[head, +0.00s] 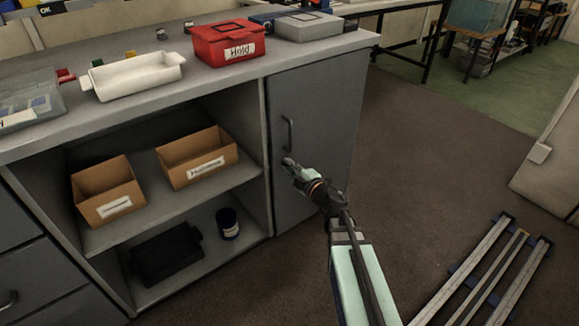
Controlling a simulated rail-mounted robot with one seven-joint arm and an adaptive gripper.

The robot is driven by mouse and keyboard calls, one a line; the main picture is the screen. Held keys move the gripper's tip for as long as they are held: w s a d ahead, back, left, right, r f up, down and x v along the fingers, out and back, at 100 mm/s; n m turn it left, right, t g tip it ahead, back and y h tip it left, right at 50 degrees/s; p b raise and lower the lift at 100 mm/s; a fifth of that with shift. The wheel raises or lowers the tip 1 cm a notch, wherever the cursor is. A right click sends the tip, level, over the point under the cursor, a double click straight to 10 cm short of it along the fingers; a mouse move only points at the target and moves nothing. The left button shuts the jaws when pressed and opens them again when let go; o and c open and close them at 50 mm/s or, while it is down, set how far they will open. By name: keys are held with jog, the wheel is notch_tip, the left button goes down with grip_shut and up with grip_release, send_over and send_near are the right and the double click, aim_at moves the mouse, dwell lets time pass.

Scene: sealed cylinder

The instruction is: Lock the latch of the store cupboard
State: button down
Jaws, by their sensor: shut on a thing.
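The store cupboard (318,120) is the grey closed door at the right end of the counter in the head view. It has an upright bar handle (288,133) near its left edge. My gripper (287,162) is at the door front, just below the handle. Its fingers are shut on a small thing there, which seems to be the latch. The fingers hide the latch, so its position cannot be made out. The door looks flush with the counter front.
Left of the door, open shelves hold two cardboard boxes (112,202), a black bin (166,258) and a dark blue jar (228,223). On the counter (190,84) stand a red box (222,52) and a white tray (137,84). Floor rails (480,275) lie at right.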

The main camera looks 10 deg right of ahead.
jog(key=shift+n+b, duration=0.5)
jog(key=shift+n, duration=1.7)
jog(key=c, duration=1.2)
grip_release()
jog(key=v, duration=0.7)
jog(key=shift+s, duration=0.2)
jog(key=shift+d, duration=0.15)
